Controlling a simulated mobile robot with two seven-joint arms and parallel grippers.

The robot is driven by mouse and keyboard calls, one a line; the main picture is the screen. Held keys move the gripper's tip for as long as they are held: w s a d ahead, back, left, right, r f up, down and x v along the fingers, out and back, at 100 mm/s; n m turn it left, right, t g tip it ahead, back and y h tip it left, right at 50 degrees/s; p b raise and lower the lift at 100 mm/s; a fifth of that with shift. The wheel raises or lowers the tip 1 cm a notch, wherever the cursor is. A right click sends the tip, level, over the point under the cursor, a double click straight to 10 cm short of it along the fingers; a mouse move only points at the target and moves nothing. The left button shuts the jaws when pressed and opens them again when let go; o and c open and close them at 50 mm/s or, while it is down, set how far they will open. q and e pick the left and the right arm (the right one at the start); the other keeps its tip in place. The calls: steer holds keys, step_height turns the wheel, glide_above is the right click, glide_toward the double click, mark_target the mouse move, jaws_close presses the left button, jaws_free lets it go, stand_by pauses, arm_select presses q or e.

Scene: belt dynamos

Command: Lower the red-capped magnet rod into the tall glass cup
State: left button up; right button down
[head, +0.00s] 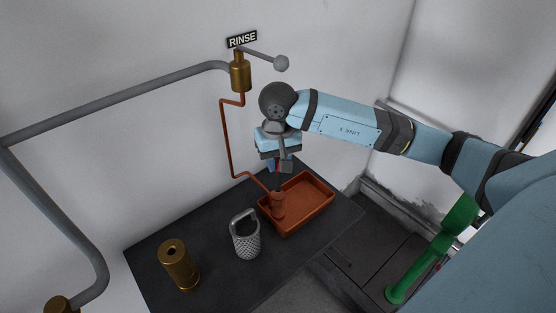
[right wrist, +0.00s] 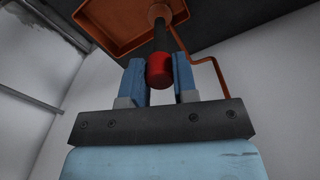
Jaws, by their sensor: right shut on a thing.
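My right gripper (head: 278,164) is shut on the red-capped magnet rod and points down over the orange tray. In the right wrist view the red cap (right wrist: 160,72) sits between the two blue fingers, and the dark rod (right wrist: 161,40) runs from it to a round orange-brown holder (right wrist: 158,12). In the head view the rod's lower end meets this holder (head: 278,206); I cannot tell how deep it sits. No clear glass cup shows; a grey, lattice-patterned cup with a loop handle (head: 246,243) stands left of the tray. My left gripper is not in view.
The orange tray (head: 318,193) lies on a dark table (head: 218,273). A brass cylinder with a top hole (head: 179,268) stands at the left. A copper pipe (head: 226,140) runs from the brass RINSE fitting (head: 240,74) to the tray. A green post (head: 425,262) stands at right.

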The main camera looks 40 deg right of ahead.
mark_target(278, 191)
arm_select(q)
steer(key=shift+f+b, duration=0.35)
steer(key=shift+b, duration=0.15)
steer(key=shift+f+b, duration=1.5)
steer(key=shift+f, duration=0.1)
arm_select(e)
steer(key=shift+f, duration=1.5)
arm_select(q)
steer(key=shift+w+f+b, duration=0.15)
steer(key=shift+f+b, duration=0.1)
steer(key=shift+b, duration=0.3)
arm_select(e)
steer(key=shift+f, duration=0.55)
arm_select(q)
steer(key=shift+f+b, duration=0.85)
arm_select(e)
steer(key=shift+f, duration=0.8)
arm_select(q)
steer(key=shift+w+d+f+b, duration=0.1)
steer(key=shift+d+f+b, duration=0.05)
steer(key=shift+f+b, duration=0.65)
arm_select(e)
steer(key=shift+f, duration=0.95)
arm_select(q)
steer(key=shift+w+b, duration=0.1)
steer(key=shift+b, duration=0.4)
arm_select(e)
steer(key=shift+f, duration=0.4)
